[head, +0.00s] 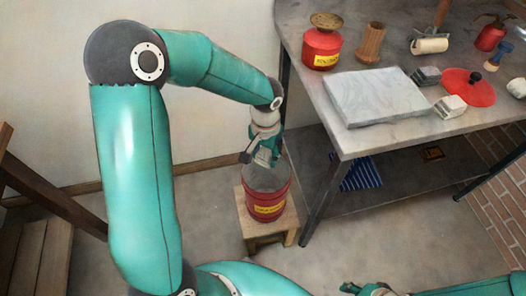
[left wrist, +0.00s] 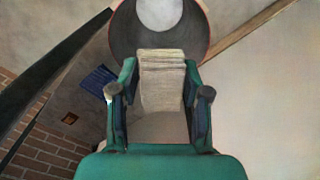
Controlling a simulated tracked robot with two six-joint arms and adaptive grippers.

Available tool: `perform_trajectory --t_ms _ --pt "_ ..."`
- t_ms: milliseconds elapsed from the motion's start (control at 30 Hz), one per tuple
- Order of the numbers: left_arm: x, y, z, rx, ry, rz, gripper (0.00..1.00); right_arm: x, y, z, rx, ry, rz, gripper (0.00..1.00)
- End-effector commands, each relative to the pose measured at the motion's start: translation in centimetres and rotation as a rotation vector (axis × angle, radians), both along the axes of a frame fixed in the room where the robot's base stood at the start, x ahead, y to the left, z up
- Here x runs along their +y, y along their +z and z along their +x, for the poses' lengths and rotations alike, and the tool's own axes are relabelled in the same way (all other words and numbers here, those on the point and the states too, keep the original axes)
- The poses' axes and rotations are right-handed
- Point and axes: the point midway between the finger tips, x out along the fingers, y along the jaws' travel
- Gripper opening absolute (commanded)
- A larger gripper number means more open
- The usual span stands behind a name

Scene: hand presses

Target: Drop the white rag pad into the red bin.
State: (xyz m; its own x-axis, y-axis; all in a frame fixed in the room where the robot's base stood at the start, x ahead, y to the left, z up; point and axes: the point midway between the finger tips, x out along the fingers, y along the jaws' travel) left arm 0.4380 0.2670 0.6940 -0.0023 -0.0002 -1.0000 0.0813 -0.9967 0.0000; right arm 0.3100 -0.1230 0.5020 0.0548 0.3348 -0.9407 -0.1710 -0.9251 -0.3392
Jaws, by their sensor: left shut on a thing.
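The red bin (head: 268,195) with a yellow label stands on a small wooden stool, its open top facing up. My left gripper (head: 262,158) is over the bin's mouth, pointing down. In the left wrist view, the left gripper (left wrist: 160,100) is shut on the off-white, layered rag pad (left wrist: 162,80), which sits between the fingers. The bin's round rim (left wrist: 115,30) is behind the pad there, with a pale round patch inside. The pad is hard to make out in the head view. My right gripper (head: 365,288) shows only partly at the bottom edge.
The wooden stool (head: 243,212) stands beside the grey table (head: 400,135). On the table are a pale slab (head: 380,93), a red can (head: 322,48), a red lid (head: 468,87) and a roller (head: 430,46). A blue striped cloth (head: 362,172) lies on the lower shelf.

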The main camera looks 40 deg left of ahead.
Motion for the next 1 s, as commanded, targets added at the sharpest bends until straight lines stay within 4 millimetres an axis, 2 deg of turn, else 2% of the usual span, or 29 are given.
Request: perform_trajectory --t_ms 33,100,600,800,1000 --pt "-0.1 -1.1 0.0 0.001 -0.002 0.0 0.14 0.0 -0.9 0.0 0.0 0.0 0.0 0.4" --pt "-0.1 -2.0 0.1 0.001 -0.003 0.0 0.14 0.0 -1.6 0.0 0.0 0.0 0.0 0.4" --pt "-0.2 -7.6 0.1 0.001 -0.005 0.0 0.14 0.0 -5.6 0.0 0.0 0.0 0.0 0.4" --pt "-0.2 -8.4 0.1 0.0 -0.004 0.0 0.14 0.0 -6.2 0.0 0.0 0.0 0.0 0.4" --pt "-0.2 -8.5 0.1 0.0 -0.004 0.0 0.14 0.0 -6.2 0.0 0.0 0.0 0.0 0.4"
